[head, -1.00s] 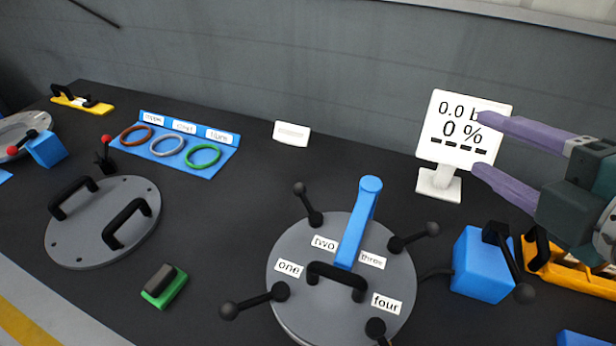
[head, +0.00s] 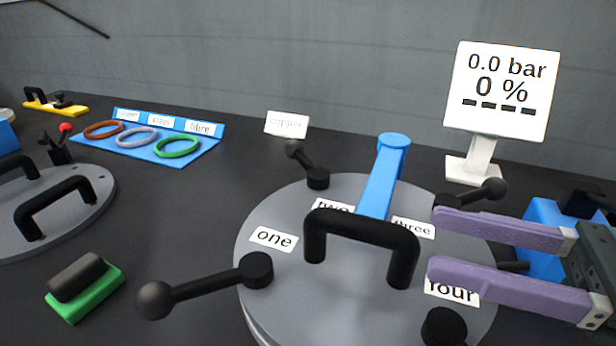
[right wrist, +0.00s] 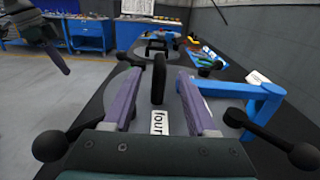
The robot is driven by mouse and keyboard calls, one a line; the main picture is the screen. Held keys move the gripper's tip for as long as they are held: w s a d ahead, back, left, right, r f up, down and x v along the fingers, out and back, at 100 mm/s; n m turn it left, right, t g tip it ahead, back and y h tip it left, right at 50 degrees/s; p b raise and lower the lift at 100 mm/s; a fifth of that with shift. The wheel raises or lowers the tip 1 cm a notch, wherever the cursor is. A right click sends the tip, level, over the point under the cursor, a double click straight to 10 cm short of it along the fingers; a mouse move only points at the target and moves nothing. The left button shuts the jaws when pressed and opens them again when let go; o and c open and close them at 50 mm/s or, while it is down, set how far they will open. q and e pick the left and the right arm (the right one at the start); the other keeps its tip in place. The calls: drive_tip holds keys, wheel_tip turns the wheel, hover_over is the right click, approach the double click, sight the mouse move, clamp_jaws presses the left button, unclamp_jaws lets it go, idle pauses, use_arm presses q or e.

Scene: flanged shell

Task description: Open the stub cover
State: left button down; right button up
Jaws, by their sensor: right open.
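The stub cover (head: 310,290) is a grey round plate at the front centre, labelled one to four. A black arched handle (head: 360,228) stands on it, joined visually by a blue arm (head: 380,185) behind. Black ball-ended levers (head: 215,283) surround its rim. My right gripper (head: 437,244) is open, its purple fingers pointing left just right of the handle. In the right wrist view the handle (right wrist: 159,80) appears edge-on between the fingers, which are not closed on it. A dark part at that view's upper left looks like my left gripper (right wrist: 45,38); its jaw state is unclear.
A white display (head: 500,90) reading 0.0 bar and 0 % stands behind right. A blue box (head: 545,240) is partly behind my right gripper. A blue ring tray (head: 150,143), a green-based block (head: 85,290) and another grey handled plate (head: 85,215) lie left.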

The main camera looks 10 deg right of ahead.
drive_tip(key=p, duration=0.1)
approach(304, 207)
drive_tip(key=x, duration=0.5)
drive_tip(key=shift+w+f, duration=0.15)
drive_tip(key=shift+w, duration=0.05)
drive_tip(key=shift+c, duration=0.2)
clamp_jaws()
idle(0.9)
